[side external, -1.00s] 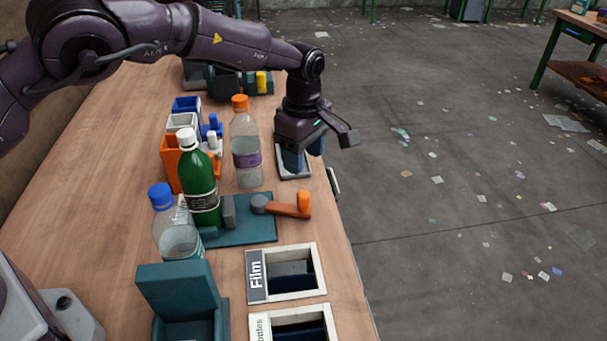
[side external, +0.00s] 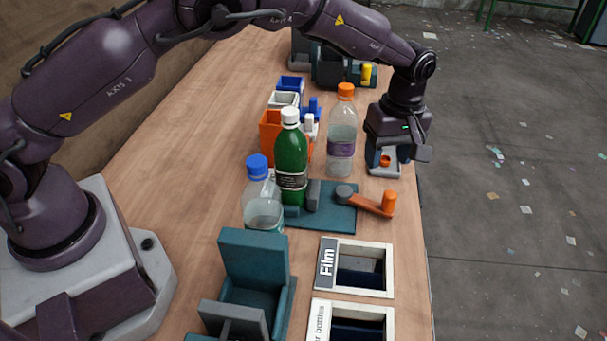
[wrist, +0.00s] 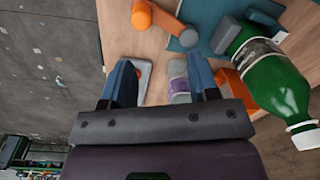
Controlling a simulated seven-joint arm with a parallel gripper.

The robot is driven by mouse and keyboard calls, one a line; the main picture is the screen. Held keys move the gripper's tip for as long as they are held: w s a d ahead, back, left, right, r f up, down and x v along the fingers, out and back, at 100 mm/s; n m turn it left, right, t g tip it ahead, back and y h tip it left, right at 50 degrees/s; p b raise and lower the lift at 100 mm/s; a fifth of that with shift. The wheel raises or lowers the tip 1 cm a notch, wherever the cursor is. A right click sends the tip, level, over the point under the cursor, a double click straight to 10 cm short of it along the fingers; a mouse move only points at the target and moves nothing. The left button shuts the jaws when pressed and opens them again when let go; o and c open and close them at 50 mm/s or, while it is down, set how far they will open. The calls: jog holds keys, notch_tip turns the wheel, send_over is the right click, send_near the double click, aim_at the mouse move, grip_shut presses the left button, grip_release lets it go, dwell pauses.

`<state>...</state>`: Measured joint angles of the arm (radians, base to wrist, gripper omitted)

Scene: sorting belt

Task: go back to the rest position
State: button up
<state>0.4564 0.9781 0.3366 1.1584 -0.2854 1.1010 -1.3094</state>
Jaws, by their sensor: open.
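My gripper (side external: 388,158) is open, pointing down over a small light grey tray (side external: 385,172) at the table's right edge. A small orange round piece (side external: 384,160) shows at the tray, between the fingers as seen from the side; whether it touches them I cannot tell. In the wrist view my gripper (wrist: 162,82) shows two blue fingers spread apart with nothing held between them.
A clear bottle with an orange cap (side external: 341,145) stands just left of my gripper. A green bottle (side external: 291,165) and a blue-capped bottle (side external: 262,205) stand nearer. An orange-handled lever (side external: 375,205) and the Film bin (side external: 328,265) are in front.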

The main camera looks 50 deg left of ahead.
jog(key=s+a+r+m+t, duration=0.2)
jog(key=s+a+r+m, duration=0.2)
jog(key=s+r, duration=0.3)
jog(key=s+a+r+m+t, duration=0.2)
jog(key=s+a+r+m, duration=0.3)
jog(key=s, duration=0.8)
jog(key=s+a+r+m+t, duration=0.2)
jog(key=s+a+r+m, duration=0.2)
jog(key=s+r, duration=0.5)
jog(key=shift+s+a+m, duration=0.3)
jog(key=shift+s+a, duration=0.1)
jog(key=shift+s, duration=0.55)
